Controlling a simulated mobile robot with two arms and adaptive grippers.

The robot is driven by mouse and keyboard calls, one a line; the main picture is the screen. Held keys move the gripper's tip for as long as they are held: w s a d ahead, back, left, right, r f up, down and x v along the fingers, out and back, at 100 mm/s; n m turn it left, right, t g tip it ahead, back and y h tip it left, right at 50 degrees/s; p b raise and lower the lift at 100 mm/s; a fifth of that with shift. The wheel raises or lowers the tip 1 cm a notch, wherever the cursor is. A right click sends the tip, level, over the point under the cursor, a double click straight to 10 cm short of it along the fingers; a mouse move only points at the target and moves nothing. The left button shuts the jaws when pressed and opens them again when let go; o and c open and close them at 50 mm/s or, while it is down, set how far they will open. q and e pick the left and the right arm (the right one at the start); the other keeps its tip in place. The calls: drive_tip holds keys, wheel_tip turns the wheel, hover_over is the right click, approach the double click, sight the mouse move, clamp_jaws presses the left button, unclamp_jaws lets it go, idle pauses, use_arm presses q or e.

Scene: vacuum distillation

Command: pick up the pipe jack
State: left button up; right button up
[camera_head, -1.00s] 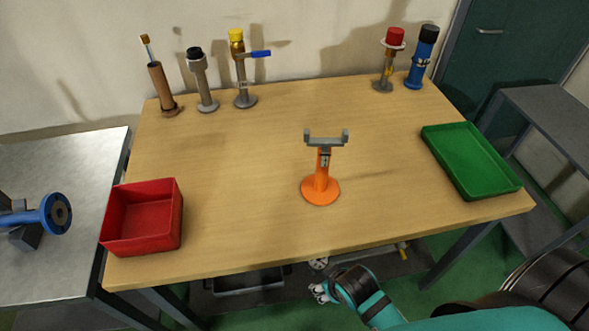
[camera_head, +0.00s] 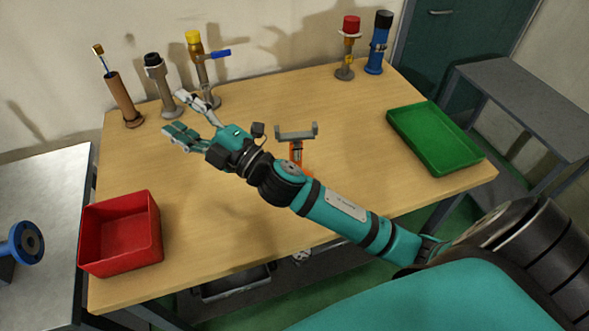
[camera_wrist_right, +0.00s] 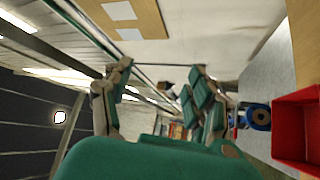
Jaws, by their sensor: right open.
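The pipe jack stands upright near the middle of the wooden table, with a grey forked head (camera_head: 296,132) on an orange stem. My right arm crosses in front of it and hides most of its lower stem and round base. My right gripper (camera_head: 177,116) is open and empty, above the table to the left of the jack and pointing left. Its spread fingers (camera_wrist_right: 157,95) also show in the right wrist view, where the jack does not appear. My left gripper is not in view.
A red bin (camera_head: 121,233) stands at the table's front left and a green tray (camera_head: 436,137) at the right. Tools on stands line the back, including a brown tube (camera_head: 122,100), a yellow-topped valve (camera_head: 201,70) and a blue cylinder (camera_head: 378,45).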

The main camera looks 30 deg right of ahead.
drive_tip(key=s+a+r+n+g+y, duration=0.3)
drive_tip(key=a+r+n+g+y, duration=0.35)
drive_tip(key=n, duration=0.75)
drive_tip(key=n+g+h, duration=1.3)
drive_tip(key=h, duration=0.4)
hover_over(297, 136)
wheel_tip(297, 136, down, 9)
drive_tip(key=shift+t, duration=0.25)
wheel_tip(297, 136, down, 12)
drive_tip(key=p, duration=0.4)
drive_tip(key=shift+s+r, duration=0.1)
drive_tip(key=shift+r, duration=0.1)
drive_tip(key=f+p, duration=0.2)
drive_tip(key=f, duration=0.1)
drive_tip(key=f+p, duration=0.1)
drive_tip(key=shift+w+f, duration=0.35)
drive_tip(key=shift+f, duration=0.3)
clamp_jaws()
